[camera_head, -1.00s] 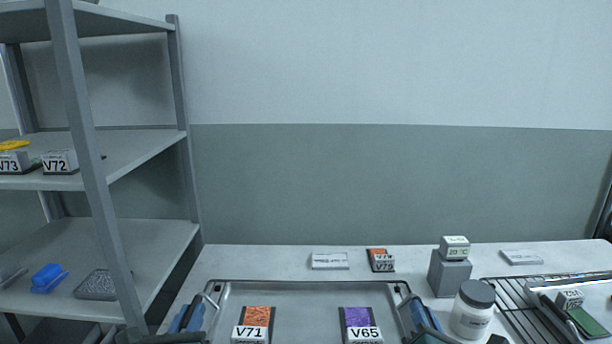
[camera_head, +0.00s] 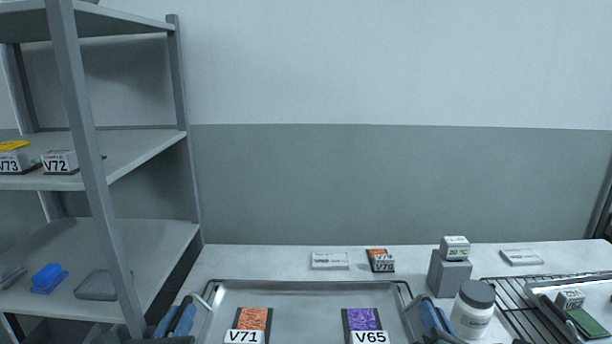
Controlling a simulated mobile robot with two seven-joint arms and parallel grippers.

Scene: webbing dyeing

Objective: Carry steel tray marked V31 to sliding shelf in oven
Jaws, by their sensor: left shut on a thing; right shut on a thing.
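A steel tray (camera_head: 300,296) with a raised rim and side handles is at the bottom middle of the head view, its near part cut off by the frame. On it lie an orange swatch block marked V71 (camera_head: 252,322) and a purple one marked V65 (camera_head: 362,322). No V31 mark shows on the visible part of the tray. My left gripper (camera_head: 185,316) is shut on the tray's left handle. My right gripper (camera_head: 432,320) is shut on its right handle. The oven and its sliding shelf are not in view.
Behind the tray is a pale table (camera_head: 285,260) with a V79 block (camera_head: 381,262) and white labels. A white jar (camera_head: 472,310), grey block (camera_head: 449,275) and wire rack (camera_head: 510,297) stand right. A grey shelf unit (camera_head: 120,285) stands left.

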